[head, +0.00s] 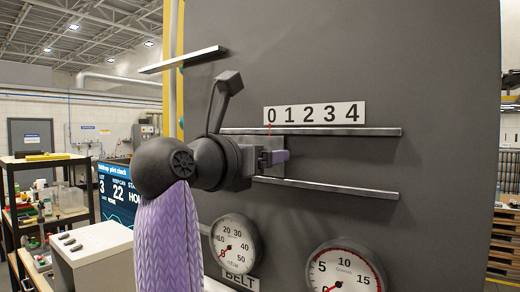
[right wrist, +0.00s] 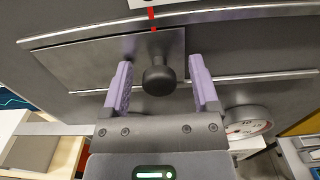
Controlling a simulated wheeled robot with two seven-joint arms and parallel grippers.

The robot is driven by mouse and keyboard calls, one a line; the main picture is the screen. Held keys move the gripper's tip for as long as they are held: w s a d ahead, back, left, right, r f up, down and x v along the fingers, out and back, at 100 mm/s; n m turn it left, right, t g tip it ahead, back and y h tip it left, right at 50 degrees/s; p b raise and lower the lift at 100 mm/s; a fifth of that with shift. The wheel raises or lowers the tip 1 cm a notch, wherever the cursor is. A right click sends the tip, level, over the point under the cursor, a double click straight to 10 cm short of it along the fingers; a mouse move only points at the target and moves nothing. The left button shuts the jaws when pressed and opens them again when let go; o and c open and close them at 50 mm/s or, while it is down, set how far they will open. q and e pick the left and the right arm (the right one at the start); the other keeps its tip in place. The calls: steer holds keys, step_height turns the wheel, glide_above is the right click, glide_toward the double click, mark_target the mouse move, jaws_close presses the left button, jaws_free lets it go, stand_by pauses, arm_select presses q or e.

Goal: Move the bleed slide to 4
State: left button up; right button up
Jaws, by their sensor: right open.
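The bleed slide is a grey metal plate (right wrist: 75,62) between two rails, with a dark round knob (right wrist: 159,80) and a red pointer (right wrist: 152,18) at its top edge. In the head view the red pointer (head: 270,127) is under the 0 of the white 0-to-4 scale (head: 315,113). My right gripper (head: 272,158) is at the slide and hides the knob there. In the right wrist view my right gripper (right wrist: 161,66) is open, its purple fingers on either side of the knob with gaps visible. My left gripper is not in view.
The upper rail (head: 330,131) and lower rail (head: 335,188) run right along the dark panel (head: 430,230), and the space between them right of the slide is clear. Two gauges, one (head: 235,242) left and one (head: 345,270) right, sit below. A metal bar (head: 183,60) juts out upper left.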

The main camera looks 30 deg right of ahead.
steer(key=shift+w+d, duration=0.1)
jaws_close()
stand_by(1.2)
